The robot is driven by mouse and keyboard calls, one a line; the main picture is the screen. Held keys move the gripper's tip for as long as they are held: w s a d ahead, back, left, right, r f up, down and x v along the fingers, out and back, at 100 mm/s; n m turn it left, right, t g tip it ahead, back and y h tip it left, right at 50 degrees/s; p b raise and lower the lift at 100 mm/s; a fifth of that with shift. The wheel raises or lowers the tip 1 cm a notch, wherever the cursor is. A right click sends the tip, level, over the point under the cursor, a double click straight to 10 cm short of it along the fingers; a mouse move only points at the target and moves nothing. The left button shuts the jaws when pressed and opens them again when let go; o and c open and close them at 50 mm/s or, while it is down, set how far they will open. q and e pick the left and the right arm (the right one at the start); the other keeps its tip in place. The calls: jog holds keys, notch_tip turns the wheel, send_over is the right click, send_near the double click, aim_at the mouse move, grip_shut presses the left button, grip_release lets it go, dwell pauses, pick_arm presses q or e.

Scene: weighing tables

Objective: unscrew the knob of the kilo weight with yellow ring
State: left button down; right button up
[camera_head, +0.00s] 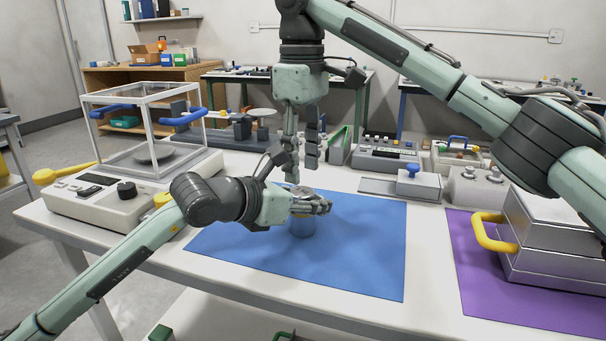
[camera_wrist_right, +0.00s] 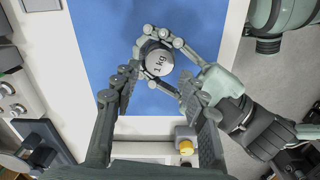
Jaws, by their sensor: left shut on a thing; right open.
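The kilo weight (camera_head: 301,228) stands upright on the blue mat as a shiny cylinder, mostly covered by my left gripper in the head view. Its round grey top marked "1 kg" (camera_wrist_right: 159,64) faces up in the right wrist view. I cannot make out its yellow ring. My left gripper (camera_head: 312,206) lies level and is shut around the weight's upper part, with fingers on both sides in the right wrist view (camera_wrist_right: 166,52). My right gripper (camera_head: 300,166) points down above the weight, open and empty. Its two fingers are spread in the right wrist view (camera_wrist_right: 155,92).
The blue mat (camera_head: 365,255) is otherwise clear. A glass-cased balance (camera_head: 115,212) stands to the left. A metal case with a yellow handle (camera_head: 545,265) sits on the purple mat (camera_head: 480,285) at right. Instruments and a block with a blue knob (camera_head: 419,185) line the back.

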aim_at(302, 191)
jog(key=shift+a+r+m, duration=0.3)
jog(key=shift+r+m, duration=0.4)
jog(key=shift+m, duration=0.4)
jog(key=shift+s+r+m, duration=0.1)
jog(key=shift+r+m, duration=0.2)
jog(key=shift+m, duration=0.3)
jog(key=m, duration=0.1)
jog(key=r+m, duration=0.1)
jog(key=shift+d+r+m, duration=0.15)
jog(key=shift+d+m, duration=0.1)
jog(key=shift+m, duration=0.15)
notch_tip(302, 191, down, 8)
jog(key=shift+r, duration=0.1)
jog(key=shift+c, duration=0.3)
